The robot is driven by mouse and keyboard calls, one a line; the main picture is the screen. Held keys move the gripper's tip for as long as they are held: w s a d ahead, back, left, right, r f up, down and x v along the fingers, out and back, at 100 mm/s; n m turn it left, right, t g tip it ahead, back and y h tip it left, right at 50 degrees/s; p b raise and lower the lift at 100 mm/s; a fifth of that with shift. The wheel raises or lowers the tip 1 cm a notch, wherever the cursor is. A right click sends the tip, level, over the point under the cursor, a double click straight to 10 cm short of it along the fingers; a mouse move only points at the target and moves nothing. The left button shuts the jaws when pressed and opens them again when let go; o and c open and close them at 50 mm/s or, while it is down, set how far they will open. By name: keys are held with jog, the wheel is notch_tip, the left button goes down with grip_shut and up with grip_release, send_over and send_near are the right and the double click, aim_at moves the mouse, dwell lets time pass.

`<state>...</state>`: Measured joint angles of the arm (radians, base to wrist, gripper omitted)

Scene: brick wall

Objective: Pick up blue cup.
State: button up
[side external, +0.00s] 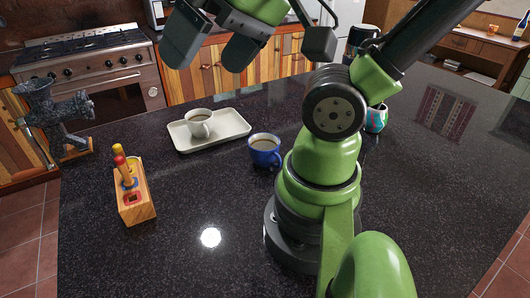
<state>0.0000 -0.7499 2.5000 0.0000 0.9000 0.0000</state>
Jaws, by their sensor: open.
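The blue cup (264,151) stands upright on the dark speckled counter, just left of my arm's base. It holds a brown drink, and its handle points to the lower right. My gripper (205,62) is high at the top of the side external view, up and to the left of the cup. Its two dark fingers are spread apart with nothing between them. It is well clear of the cup.
A white cup (199,124) stands on a pale tray (233,124) left of the blue cup. A wooden block toy (133,195) and a metal grinder (57,115) are further left. A patterned cup (375,119) is behind my arm. The front counter (215,265) is clear.

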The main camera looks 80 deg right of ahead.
dwell(0.3)
jog(key=g+h, duration=0.2)
jog(key=g, duration=0.5)
send_near(268, 148)
jog(key=s+a+r, duration=0.1)
jog(key=a+r, duration=0.1)
jog(key=a, duration=0.1)
jog(key=f, duration=0.4)
jog(key=shift+s, duration=0.25)
jog(key=shift+w+f, duration=0.15)
jog(key=shift+f, duration=0.8)
jog(key=shift+w+f, duration=0.15)
jog(key=shift+f, duration=0.75)
jog(key=shift+w+f, duration=0.2)
jog(key=shift+f, duration=0.75)
jog(key=c, duration=0.9)
